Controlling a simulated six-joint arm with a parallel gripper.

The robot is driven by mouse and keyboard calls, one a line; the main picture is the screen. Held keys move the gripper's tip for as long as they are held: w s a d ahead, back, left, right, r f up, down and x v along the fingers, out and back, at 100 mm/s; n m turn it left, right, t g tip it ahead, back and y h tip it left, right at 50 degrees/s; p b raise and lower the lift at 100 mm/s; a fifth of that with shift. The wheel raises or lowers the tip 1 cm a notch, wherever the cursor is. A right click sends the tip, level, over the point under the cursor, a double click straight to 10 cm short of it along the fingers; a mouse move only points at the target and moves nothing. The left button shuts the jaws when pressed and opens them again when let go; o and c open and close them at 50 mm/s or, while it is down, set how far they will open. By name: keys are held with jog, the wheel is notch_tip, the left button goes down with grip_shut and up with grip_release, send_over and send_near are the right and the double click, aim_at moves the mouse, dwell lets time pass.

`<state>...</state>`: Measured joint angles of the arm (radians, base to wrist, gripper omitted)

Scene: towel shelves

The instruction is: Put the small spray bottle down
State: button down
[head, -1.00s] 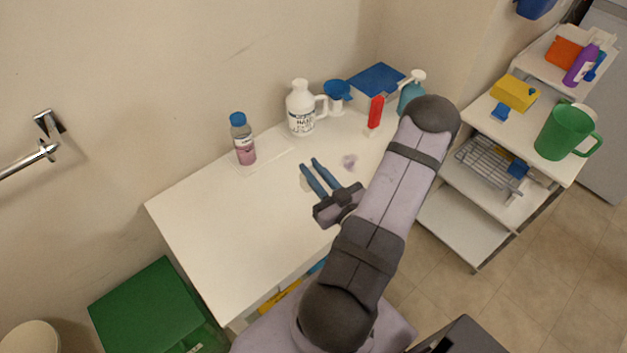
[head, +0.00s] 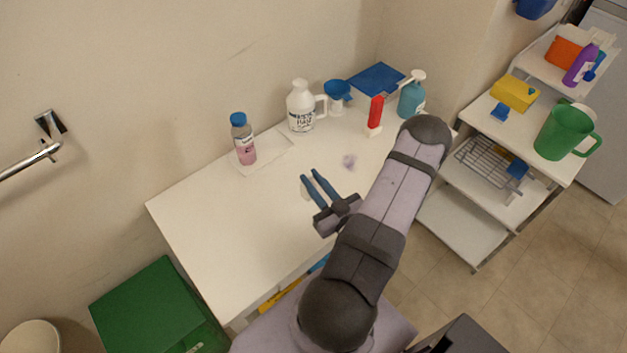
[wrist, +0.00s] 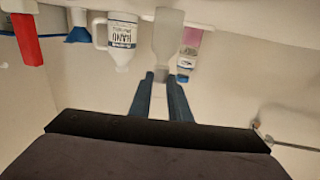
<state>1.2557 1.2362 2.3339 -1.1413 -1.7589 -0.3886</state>
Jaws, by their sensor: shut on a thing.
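In the wrist view, where the scene shows upside down, a small pale, translucent spray bottle (wrist: 168,38) has its narrow neck between my two blue fingers. My gripper (wrist: 165,78) is shut on it. In the head view, my gripper (head: 309,174) is over the front middle of the white worktop (head: 215,215). There, only a faint pale patch of the bottle shows beside the left finger. I cannot tell whether its base touches the worktop.
Along the back stand a pink bottle with blue cap (head: 243,140) on a pale mat, a white hand-wash jug (head: 301,107), a blue funnel (head: 337,95), a red-handled tool (head: 375,112) and a teal pump bottle (head: 411,96). The worktop's left part is clear.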

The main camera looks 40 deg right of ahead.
jog(key=shift+f, duration=0.1)
jog(key=c, duration=1.7)
grip_release()
jog(key=shift+o, duration=0.2)
jog(key=shift+s+b, duration=0.3)
jog(key=shift+s, duration=0.25)
jog(key=s+b, duration=0.1)
jog(key=s, duration=0.1)
jog(key=s+b, duration=0.1)
jog(key=s, duration=0.2)
jog(key=s+a, duration=0.1)
jog(key=s, duration=0.1)
jog(key=shift+s+a+b, duration=0.1)
jog(key=shift+s+b, duration=0.3)
jog(key=shift+s+a+b, duration=0.15)
jog(key=shift+s+b, duration=0.05)
jog(key=shift+s, duration=0.55)
jog(key=shift+s+a+b, duration=0.15)
jog(key=shift+s, duration=0.55)
